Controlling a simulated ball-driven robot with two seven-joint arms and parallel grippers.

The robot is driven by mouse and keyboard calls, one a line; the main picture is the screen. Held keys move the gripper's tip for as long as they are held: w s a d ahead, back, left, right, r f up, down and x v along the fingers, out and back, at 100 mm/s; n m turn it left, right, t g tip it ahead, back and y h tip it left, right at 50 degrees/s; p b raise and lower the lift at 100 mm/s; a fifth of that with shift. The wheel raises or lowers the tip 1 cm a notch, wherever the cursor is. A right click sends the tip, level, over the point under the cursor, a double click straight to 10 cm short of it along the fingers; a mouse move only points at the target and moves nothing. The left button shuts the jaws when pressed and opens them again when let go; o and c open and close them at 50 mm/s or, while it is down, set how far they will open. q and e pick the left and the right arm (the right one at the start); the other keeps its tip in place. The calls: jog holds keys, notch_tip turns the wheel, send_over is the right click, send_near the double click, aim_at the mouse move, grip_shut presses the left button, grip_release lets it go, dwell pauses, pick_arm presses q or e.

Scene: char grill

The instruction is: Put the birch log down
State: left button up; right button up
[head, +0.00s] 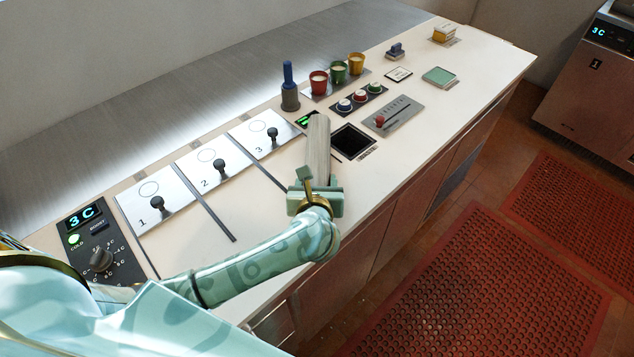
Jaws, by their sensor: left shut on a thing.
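The birch log (318,142) is a pale, long piece with a greyish side. My left gripper (314,188) is shut on its near end, and the log points away from me over the counter. Its far end is beside a dark square opening (353,141) in the counter top and in front of a small green-lit display (305,119). I cannot tell whether the log touches the counter (262,233). My right gripper is not in view.
Three numbered plates with black knobs (158,206) line the counter's left. Behind the log stand a blue-handled tool in a holder (289,88) and red, green and yellow cups (339,71). A red slider panel (393,115) is at right. Red mats (480,285) cover the floor.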

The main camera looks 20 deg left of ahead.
pick_arm(q)
jog(key=shift+f, duration=0.1)
jog(key=o, duration=1.3)
